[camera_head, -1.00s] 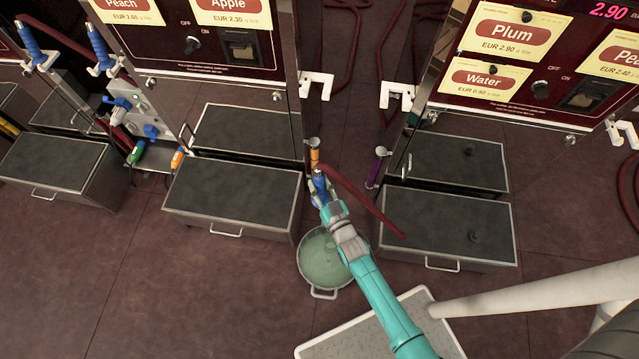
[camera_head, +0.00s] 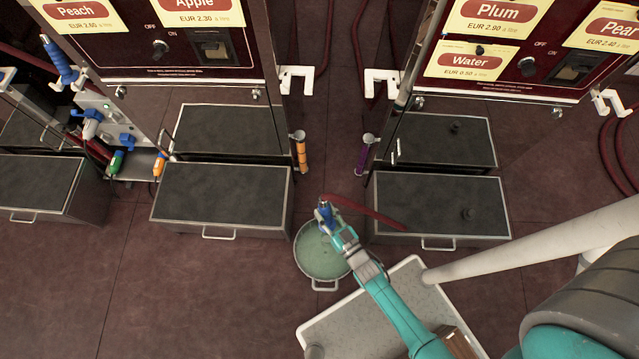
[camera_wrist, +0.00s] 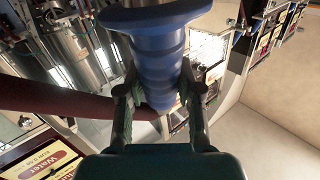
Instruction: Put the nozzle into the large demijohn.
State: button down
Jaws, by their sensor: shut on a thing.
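My gripper (camera_head: 332,226) is shut on the blue nozzle (camera_head: 325,213), which also shows large between my fingers in the wrist view (camera_wrist: 152,55). A dark red hose (camera_head: 365,209) runs from the nozzle to the right. In the head view, the nozzle and gripper overlap the far part of a round pot (camera_head: 313,262) with pale green contents and a side handle. I cannot tell the nozzle's height over the pot or whether its tip is inside. I cannot make out a large demijohn in either view.
A pale grey-topped stand (camera_head: 345,325) is below my arm. Dark-topped boxes (camera_head: 220,195) and (camera_head: 440,205) flank the pot, before pump cabinets. White hooks (camera_head: 297,78) stick out from the cabinets. Another blue nozzle (camera_head: 60,62) hangs at left. Floor is free at front left.

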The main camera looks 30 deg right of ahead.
aim_at(330, 226)
jog(key=shift+s+a+f, duration=0.1)
jog(key=shift+s+f, duration=0.2)
jog(key=shift+s, duration=0.3)
jog(key=shift+f, duration=2.55)
jog(key=c, duration=0.7)
grip_release()
jog(key=shift+s, duration=0.15)
jog(key=s, duration=0.6)
jog(key=shift+s+d, duration=0.25)
jog(key=shift+s, duration=0.4)
